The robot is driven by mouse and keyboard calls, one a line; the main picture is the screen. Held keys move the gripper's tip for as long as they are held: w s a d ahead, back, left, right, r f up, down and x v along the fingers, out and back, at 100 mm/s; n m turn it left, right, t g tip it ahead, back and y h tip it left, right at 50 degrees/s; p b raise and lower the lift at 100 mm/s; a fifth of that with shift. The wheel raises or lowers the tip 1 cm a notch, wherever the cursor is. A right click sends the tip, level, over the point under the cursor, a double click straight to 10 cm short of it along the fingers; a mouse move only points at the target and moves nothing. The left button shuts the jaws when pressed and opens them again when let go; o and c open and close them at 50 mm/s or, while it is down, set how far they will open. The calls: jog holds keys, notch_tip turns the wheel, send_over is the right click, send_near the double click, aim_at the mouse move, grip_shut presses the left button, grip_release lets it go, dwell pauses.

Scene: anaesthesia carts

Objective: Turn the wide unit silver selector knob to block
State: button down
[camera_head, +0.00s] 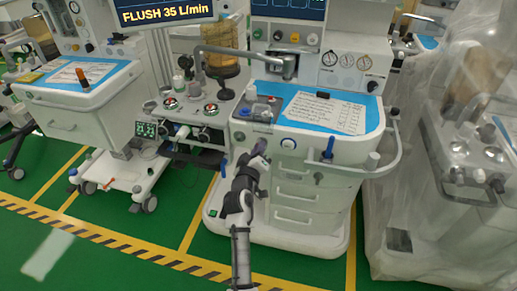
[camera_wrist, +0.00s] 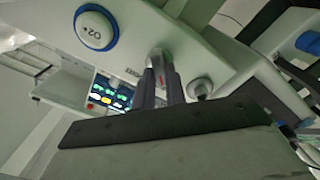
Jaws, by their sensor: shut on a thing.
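The wide unit is the white cart (camera_head: 330,150) with a blue top in the middle of the head view. In the wrist view the silver selector knob (camera_wrist: 158,56) stands out from its pale front panel (camera_wrist: 195,50). My gripper (camera_wrist: 162,78) is shut on this knob, one dark finger on each side. The knob's pointer and the small label beside it are too unclear to read. In the head view my gripper (camera_head: 261,148) is at the panel's left front and hides the knob.
A round O2+ button (camera_wrist: 96,29) with a blue rim is beside the knob; it also shows in the head view (camera_head: 288,144). Another small round knob (camera_wrist: 199,88) is close on the other side. A rail (camera_head: 385,165) curves around the right corner. A plastic-covered machine (camera_head: 465,150) stands at the right.

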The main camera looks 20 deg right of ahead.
dwell(0.3)
jog(key=c, duration=1.4)
grip_release()
jog(key=shift+c, duration=0.2)
jog(key=b+v, duration=0.3)
jog(key=v, duration=1)
jog(key=shift+s+a, duration=0.3)
